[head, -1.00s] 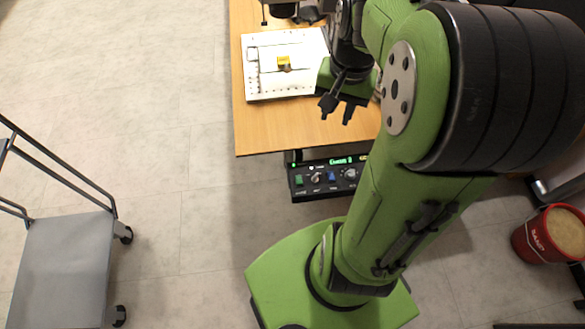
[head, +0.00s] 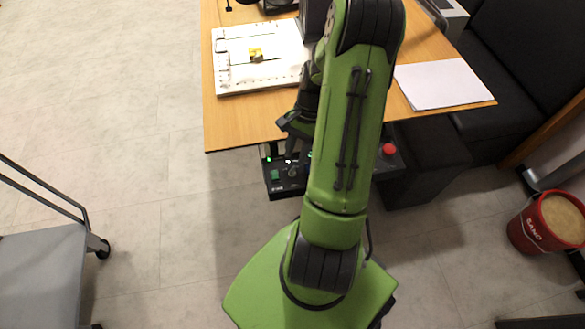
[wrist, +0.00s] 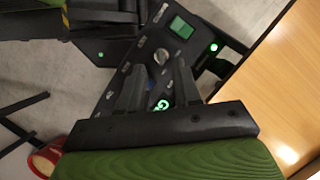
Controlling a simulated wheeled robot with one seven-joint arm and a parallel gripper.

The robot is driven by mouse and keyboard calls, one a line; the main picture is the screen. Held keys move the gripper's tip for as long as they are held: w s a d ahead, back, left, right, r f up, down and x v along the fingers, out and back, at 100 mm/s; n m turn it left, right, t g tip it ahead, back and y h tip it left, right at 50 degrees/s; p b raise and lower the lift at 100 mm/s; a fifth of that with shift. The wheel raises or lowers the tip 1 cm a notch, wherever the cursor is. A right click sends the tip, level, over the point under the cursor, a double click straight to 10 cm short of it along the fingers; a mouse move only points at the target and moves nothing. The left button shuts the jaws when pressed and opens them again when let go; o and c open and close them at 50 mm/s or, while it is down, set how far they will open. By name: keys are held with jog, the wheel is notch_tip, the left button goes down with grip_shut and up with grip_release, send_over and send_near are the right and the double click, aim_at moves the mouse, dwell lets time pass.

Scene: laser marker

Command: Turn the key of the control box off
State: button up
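The control box (head: 272,187) is a black panel mounted under the table edge; my arm covers its middle in the head view. In the wrist view the panel (wrist: 146,47) is close, with a lit green switch (wrist: 181,27) and a round silver key switch (wrist: 161,56) beside it. My gripper (wrist: 158,67) points at the panel with its two dark fingers apart, one on each side below the silver key switch. Whether the fingertips touch the panel cannot be told. In the head view my gripper (head: 293,148) is partly hidden.
The wooden table (head: 240,125) lies above the box and carries a white plate (head: 232,75) with a yellow piece and a white sheet (head: 444,84). A red button (head: 388,149) sits at the box's right end. A grey cart (head: 40,270) and a red sand bucket (head: 548,222) stand on the floor.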

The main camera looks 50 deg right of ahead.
aim_at(292, 169)
jog(key=b+x, duration=0.1)
jog(key=x, duration=0.4)
jog(key=shift+c, duration=0.5)
grip_shut()
